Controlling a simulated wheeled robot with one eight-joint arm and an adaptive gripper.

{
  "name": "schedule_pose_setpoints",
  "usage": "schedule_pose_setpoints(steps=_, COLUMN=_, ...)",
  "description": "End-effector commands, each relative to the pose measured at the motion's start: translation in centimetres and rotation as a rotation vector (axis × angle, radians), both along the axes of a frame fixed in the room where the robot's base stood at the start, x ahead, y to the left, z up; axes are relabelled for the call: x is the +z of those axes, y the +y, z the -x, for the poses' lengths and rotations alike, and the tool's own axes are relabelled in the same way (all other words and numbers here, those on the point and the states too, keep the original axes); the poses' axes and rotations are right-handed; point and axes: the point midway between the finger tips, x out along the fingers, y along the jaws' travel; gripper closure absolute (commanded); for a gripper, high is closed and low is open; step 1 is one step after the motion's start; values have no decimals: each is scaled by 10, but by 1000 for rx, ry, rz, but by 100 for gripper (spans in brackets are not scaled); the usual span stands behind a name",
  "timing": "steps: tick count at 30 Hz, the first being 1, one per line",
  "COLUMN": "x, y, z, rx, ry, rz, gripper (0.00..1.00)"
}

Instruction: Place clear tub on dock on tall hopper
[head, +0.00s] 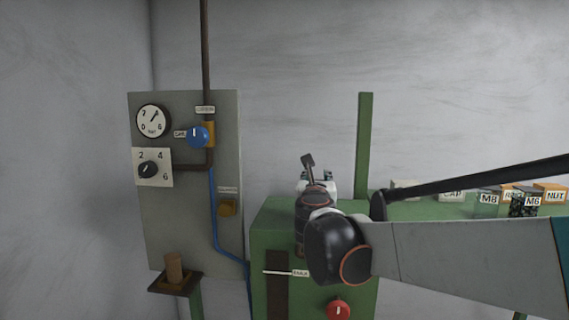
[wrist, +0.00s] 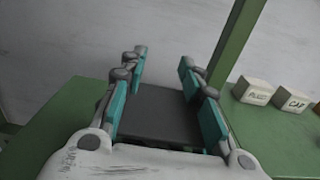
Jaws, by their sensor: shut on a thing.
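My gripper (head: 317,180) is above the green machine (head: 275,222) in the head view, mostly hidden by my own arm. In the wrist view its teal fingers (wrist: 163,62) are on either side of a dark grey, flat-looking thing (wrist: 165,112) and are shut on it. I cannot tell whether this thing is the clear tub. A see-through tub labelled M8 (head: 487,207) stands on the green surface at the right in the head view. I cannot make out a tall hopper or its dock.
A green post (head: 364,150) rises behind my gripper. Pale labelled blocks (wrist: 253,91) and tubs, including M6 (head: 524,204) and NUT (head: 552,193), stand at the right. A grey panel (head: 185,230) with gauge and knobs is at the left, above a small shelf (head: 163,285).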

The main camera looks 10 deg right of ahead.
Motion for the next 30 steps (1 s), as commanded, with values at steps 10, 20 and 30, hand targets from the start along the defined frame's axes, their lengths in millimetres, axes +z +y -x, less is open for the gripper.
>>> schedule_pose_setpoints(steps=10, x=-6, y=1, z=5, rx=3, ry=0, rz=0, gripper=100)
schedule_pose_setpoints(steps=20, x=-9, y=1, z=5, rx=2, ry=0, rz=0, gripper=36)
schedule_pose_setpoints(steps=30, x=-7, y=1, z=5, rx=2, ry=0, rz=0, gripper=36)
